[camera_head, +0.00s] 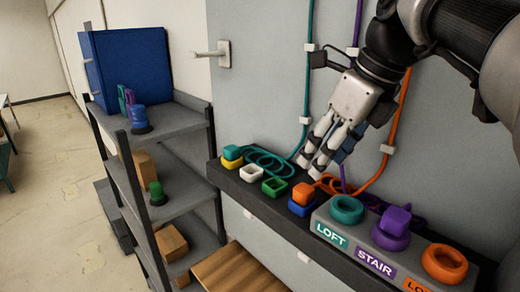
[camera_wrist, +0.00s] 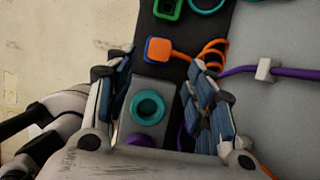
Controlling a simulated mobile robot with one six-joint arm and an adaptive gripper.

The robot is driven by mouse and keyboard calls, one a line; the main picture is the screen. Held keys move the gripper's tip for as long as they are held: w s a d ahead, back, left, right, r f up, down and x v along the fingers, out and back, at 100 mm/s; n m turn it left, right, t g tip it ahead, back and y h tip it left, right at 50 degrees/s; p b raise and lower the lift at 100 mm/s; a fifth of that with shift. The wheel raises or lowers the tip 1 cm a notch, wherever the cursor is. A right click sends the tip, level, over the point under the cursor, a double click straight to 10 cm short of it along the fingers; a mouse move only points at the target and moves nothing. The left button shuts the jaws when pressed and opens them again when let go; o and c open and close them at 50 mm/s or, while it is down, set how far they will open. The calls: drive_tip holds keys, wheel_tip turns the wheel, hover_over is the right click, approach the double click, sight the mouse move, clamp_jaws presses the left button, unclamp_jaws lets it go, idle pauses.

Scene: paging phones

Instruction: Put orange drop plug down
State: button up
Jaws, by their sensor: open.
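The orange drop plug (camera_head: 303,192) is a small orange block. It sits on a blue holder (camera_head: 300,209) on the dark ledge, just left of the labelled grey box. In the wrist view the orange plug (camera_wrist: 157,50) shows a blue edge around it, and its orange cord (camera_wrist: 184,55) runs right to a coil. My gripper (camera_head: 312,167) is open and empty, above and slightly behind the plug. In the wrist view my gripper's fingers (camera_wrist: 162,65) are spread apart, with the plug beyond their tips and touched by neither.
The grey box (camera_head: 354,235) carries a teal ring (camera_head: 346,209), a purple plug (camera_head: 396,218) in a purple ring, and an orange ring (camera_head: 444,263). Left on the ledge are a green holder (camera_head: 275,186), a white holder (camera_head: 251,172) and a teal plug (camera_head: 231,152). Cords hang along the wall.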

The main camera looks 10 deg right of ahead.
drive_tip(key=shift+v, duration=1.75)
